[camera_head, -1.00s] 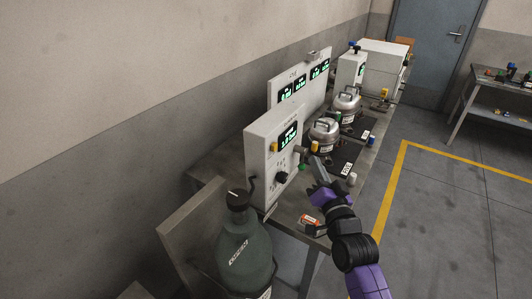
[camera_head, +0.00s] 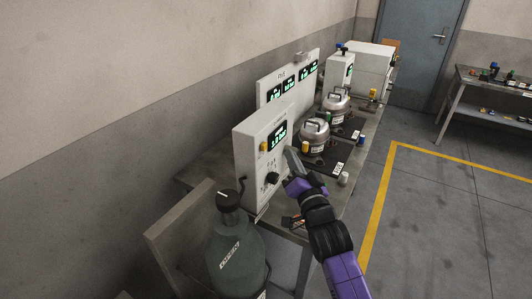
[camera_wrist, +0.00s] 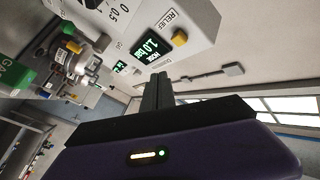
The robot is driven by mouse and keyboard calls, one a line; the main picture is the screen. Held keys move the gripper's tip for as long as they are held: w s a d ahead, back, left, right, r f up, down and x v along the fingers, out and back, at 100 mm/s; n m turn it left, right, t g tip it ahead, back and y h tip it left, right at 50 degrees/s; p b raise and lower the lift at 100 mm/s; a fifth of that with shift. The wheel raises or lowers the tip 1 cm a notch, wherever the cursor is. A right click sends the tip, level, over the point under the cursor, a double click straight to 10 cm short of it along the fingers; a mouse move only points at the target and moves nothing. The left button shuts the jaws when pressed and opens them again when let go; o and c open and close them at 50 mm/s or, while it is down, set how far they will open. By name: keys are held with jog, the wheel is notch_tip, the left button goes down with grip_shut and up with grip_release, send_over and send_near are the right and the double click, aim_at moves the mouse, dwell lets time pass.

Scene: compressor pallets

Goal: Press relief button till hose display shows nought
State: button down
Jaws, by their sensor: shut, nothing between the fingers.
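A white control box (camera_head: 250,165) stands on the bench, with a lit hose display (camera_head: 278,136) and a yellow relief button (camera_head: 264,147) beside it. In the wrist view the button (camera_wrist: 180,38) sits by the RELIEF label, and the display (camera_wrist: 150,45) seems to read HOSE 1.0 bar. The button stands out from the face. My gripper (camera_head: 291,153) is shut and empty in front of the box, right of the display and button in the head view. In the wrist view its fingertips (camera_wrist: 159,76) are below the display and apart from the button.
A black knob (camera_head: 272,179) is low on the box face. A dark green gas cylinder (camera_head: 236,245) stands in front. Silver compressors (camera_head: 314,134) stand on the bench behind. A white panel with several displays (camera_head: 290,75) is at the back. The floor right is clear.

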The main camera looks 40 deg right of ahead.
aim_at(264, 147)
jog(key=shift+w+a+b, duration=0.25)
jog(key=shift+w+b, duration=0.45)
jog(key=shift+b, duration=0.05)
jog(key=shift+w+a+b, duration=0.3)
jog(key=shift+w+b, duration=0.45)
jog(key=shift+b, duration=0.05)
jog(key=shift+w+a+b, duration=0.25)
jog(key=shift+w+b, duration=0.45)
jog(key=shift+b, duration=0.05)
jog(key=shift+w+a+f+b, duration=0.1)
jog(key=shift+w+b, duration=0.2)
jog(key=shift+b, duration=0.15)
jog(key=shift+w+a+b, duration=0.25)
jog(key=shift+w+b, duration=0.3)
jog(key=shift+w, duration=0.05)
dwell(2.3)
jog(key=shift+s, duration=0.15)
jog(key=shift+s+d+p, duration=0.35)
jog(key=shift+s+p, duration=0.15)
jog(key=shift+s, duration=0.25)
